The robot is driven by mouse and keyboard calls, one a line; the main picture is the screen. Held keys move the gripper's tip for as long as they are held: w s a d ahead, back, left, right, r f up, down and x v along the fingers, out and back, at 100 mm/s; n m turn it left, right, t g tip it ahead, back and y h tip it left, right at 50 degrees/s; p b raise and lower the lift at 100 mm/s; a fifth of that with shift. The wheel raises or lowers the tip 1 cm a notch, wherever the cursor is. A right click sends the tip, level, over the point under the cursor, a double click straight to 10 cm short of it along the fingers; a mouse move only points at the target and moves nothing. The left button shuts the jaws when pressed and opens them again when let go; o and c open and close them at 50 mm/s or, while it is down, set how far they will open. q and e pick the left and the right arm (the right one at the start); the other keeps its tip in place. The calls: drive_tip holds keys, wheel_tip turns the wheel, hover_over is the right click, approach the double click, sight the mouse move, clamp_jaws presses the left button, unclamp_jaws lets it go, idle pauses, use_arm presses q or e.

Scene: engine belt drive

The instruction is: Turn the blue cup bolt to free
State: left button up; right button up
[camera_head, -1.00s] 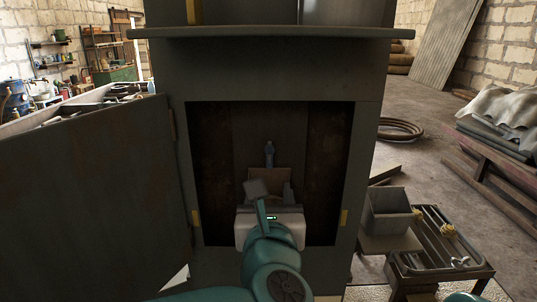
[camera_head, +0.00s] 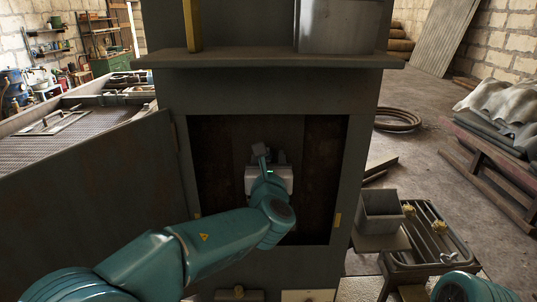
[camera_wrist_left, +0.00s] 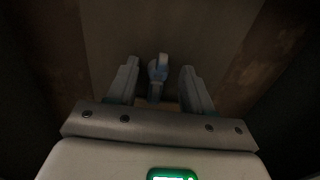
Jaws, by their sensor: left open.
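The blue cup bolt (camera_wrist_left: 158,68) shows in the left wrist view as a small blue-grey fitting against the dark back of the cabinet. It stands between the two fingers of my left gripper (camera_wrist_left: 157,82), with a visible gap on both sides. In the head view my left gripper (camera_head: 268,158) reaches into the dark cabinet opening (camera_head: 222,150), and its body hides the bolt there. The left gripper is open. Whether its fingertips are level with the bolt in depth is hard to tell. My right gripper is not in view.
The cabinet door (camera_head: 85,205) stands open to the left. A shelf (camera_head: 270,60) juts out above the opening. A grey bin (camera_head: 380,213) and a metal tray stand (camera_head: 445,245) with yellow-topped parts stand at the right. The cabinet's side walls leave limited room around my wrist.

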use_arm(q)
drive_tip(key=shift+s+a+r, duration=0.15)
drive_tip(key=shift+s, duration=0.1)
drive_tip(key=shift+c, duration=0.4)
drive_tip(key=shift+w, duration=0.1)
clamp_jaws()
drive_tip(key=shift+f+n+b, duration=0.25)
drive_tip(key=shift+n+b, duration=0.05)
drive_tip(key=shift+b, duration=0.45)
drive_tip(key=n+b, duration=0.7)
drive_tip(key=b, duration=0.2)
drive_tip(key=shift+f+b, duration=0.1)
drive_tip(key=shift+b, duration=0.2)
drive_tip(key=n+b, duration=0.4)
drive_tip(key=n, duration=0.1)
drive_tip(key=shift+n, duration=0.4)
drive_tip(key=n+b, duration=0.2)
drive_tip(key=n, duration=0.2)
drive_tip(key=shift+a, duration=0.1)
drive_tip(key=shift+r+n, duration=0.2)
drive_tip(key=shift+n, duration=0.2)
